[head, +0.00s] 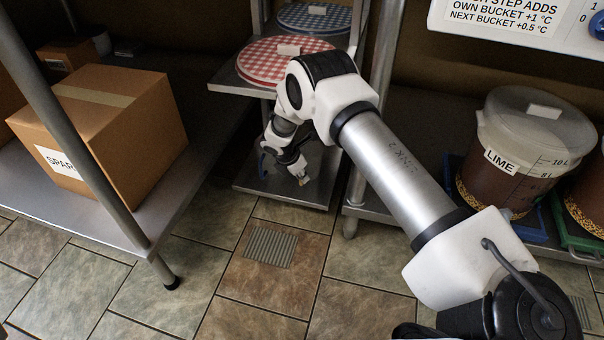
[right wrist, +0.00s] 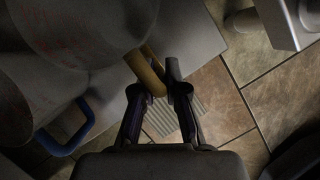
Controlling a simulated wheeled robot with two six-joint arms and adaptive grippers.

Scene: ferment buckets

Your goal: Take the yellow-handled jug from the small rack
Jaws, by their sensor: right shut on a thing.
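The small rack (head: 318,192) stands at the back middle, with an upper and a low shelf. My right gripper (head: 298,172) reaches down over its low shelf. In the right wrist view the yellow handle (right wrist: 146,72) lies between the fingertips of my right gripper (right wrist: 160,90), which is shut on it. The pale grey jug body (right wrist: 95,40) fills the upper left there. In the head view my arm hides the yellow-handled jug. A blue handle (right wrist: 72,130) of another jug is at the left of the wrist view. My left gripper is not in view.
Checkered lids, red (head: 262,62) and blue (head: 318,18), lie on the rack's upper levels. A cardboard box (head: 140,115) sits on a metal shelf at left. A bucket labelled LIME (head: 480,150) stands at right. The tiled floor in front is clear, with a drain grate (head: 271,247).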

